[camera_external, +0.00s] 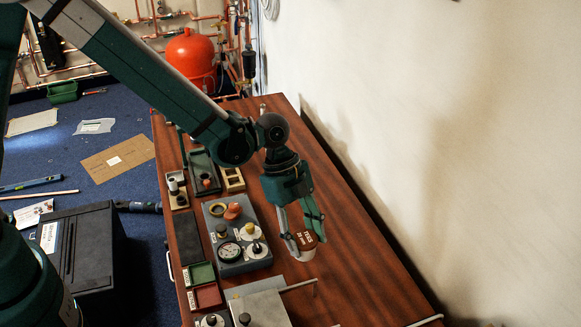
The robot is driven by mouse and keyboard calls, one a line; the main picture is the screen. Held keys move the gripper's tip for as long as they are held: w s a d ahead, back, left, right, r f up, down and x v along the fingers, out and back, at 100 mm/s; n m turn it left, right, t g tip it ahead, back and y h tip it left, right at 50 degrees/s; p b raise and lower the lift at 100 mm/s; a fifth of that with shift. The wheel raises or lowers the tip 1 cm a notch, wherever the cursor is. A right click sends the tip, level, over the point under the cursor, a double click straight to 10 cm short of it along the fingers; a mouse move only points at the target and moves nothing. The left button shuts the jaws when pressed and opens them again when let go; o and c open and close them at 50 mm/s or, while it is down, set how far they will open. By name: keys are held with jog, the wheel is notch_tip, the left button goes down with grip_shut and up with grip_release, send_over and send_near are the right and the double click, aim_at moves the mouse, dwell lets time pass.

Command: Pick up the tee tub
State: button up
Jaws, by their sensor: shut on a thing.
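The tee tub (304,243) is a small tub with a brown, labelled upper part and a pale lower part. It is at the right side of the wooden table, right of the grey gauge box. My gripper (304,241) points down over it with its fingers on either side, shut on the tub. The fingers cover part of the tub. I cannot tell whether its base touches the table.
The wooden table (352,268) is bare to the right and behind my gripper. A grey box with a gauge (230,252) stands left. Green (201,273) and red (206,297) trays lie further left. A pale block (262,308) with a rod is in front. A wall runs along the right.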

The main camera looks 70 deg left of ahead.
aim_at(308, 240)
jog(key=shift+r+p, duration=0.3)
jog(key=shift+r, duration=1.4)
jog(key=shift+a, duration=0.1)
jog(key=w+a, duration=0.4)
jog(key=a, duration=0.6)
jog(key=w+a, duration=0.4)
jog(key=a, duration=0.6)
jog(key=shift+r, duration=0.15)
jog(key=shift+d, duration=0.1)
jog(key=shift+f+b, duration=0.55)
jog(key=shift+f, duration=2.6)
jog(key=shift+f+b, duration=0.45)
jog(key=shift+f, duration=1.45)
jog(key=shift+f, duration=0.15)
